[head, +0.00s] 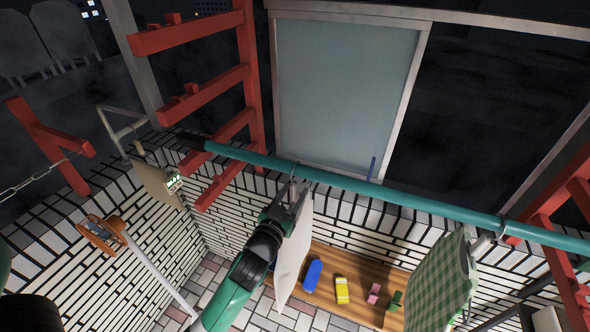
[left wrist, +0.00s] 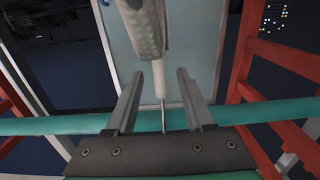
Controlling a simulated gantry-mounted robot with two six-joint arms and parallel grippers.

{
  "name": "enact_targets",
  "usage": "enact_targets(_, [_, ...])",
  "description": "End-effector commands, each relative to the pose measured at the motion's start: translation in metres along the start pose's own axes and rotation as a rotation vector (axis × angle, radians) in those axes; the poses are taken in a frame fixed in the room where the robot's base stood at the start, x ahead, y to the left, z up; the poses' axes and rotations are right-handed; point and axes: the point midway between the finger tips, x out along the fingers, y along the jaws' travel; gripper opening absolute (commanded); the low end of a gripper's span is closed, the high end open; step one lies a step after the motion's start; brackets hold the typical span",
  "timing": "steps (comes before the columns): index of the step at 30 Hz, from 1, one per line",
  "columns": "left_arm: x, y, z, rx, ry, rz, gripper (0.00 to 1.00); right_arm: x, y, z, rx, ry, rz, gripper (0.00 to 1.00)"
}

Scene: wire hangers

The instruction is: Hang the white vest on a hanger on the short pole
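The white vest (head: 293,250) hangs almost edge-on below the teal pole (head: 390,193) in the head view, just right of my left gripper (head: 291,194). In the left wrist view part of the vest (left wrist: 142,28) shows at the top. A pale hanger shaft (left wrist: 160,80) runs between the fingers of my left gripper (left wrist: 158,73), with a gap on each side, so the gripper looks open around it. The thin hook end lies by the pole (left wrist: 75,126); whether it rests on the pole is unclear. I do not see my right gripper.
A green checked garment (head: 440,283) hangs near the pole's right end. Red ladder-like frames (head: 247,75) stand at left and right. A wooden bench (head: 325,261) with small coloured items is below. A glass panel (head: 345,95) is behind.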

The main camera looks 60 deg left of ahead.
Motion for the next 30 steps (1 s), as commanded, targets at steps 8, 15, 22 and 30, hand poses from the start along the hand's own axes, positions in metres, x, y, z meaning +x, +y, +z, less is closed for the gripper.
enact_targets(8, [-0.003, 0.0, 0.002, 0.0, -0.002, 0.001, 0.53, -0.001, 0.0, 0.001, 0.0, 0.0, 0.0, 0.94])
enact_targets(15, [-0.044, 0.002, 0.004, 0.0, -0.001, 0.005, 0.53, -0.009, 0.0, 0.009, 0.0, 0.0, 0.0, 0.94])
enact_targets(22, [-0.096, 0.002, 0.004, 0.0, -0.002, 0.005, 0.53, -0.019, 0.0, 0.018, 0.0, 0.0, 0.0, 0.94])
enact_targets(30, [-0.117, 0.0, 0.001, -0.001, -0.001, 0.0, 0.53, -0.022, 0.0, 0.02, 0.0, 0.0, 0.0, 0.94])
